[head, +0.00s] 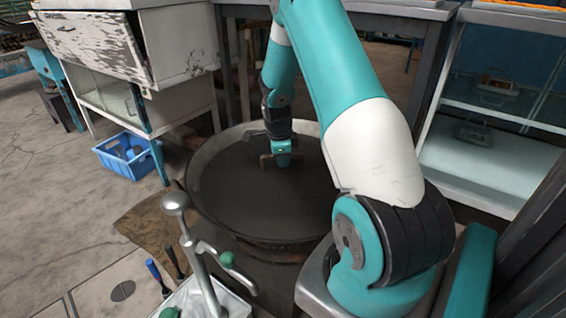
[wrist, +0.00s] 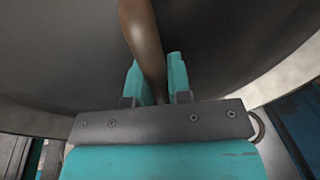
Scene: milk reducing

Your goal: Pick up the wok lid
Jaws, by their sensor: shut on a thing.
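The wok lid (head: 235,187) is a wide, dark, round disc at the middle of the head view, with a pale rim around it. Its dark surface fills much of the wrist view (wrist: 230,60). A brown handle (wrist: 143,38) runs down between my fingers in the wrist view; its far part is out of frame. My gripper (wrist: 157,82) has its teal fingers shut on this handle. In the head view my gripper (head: 281,160) is over the lid's upper right part, with the handle mostly hidden. I cannot tell whether the lid is lifted or resting.
A blue crate (head: 127,156) stands on the floor at the left, below a worn white cabinet (head: 95,45). A metal post with a round knob (head: 176,202) stands close in front of the lid. A glass-fronted case (head: 495,115) is at the right. Open floor (head: 45,190) lies left.

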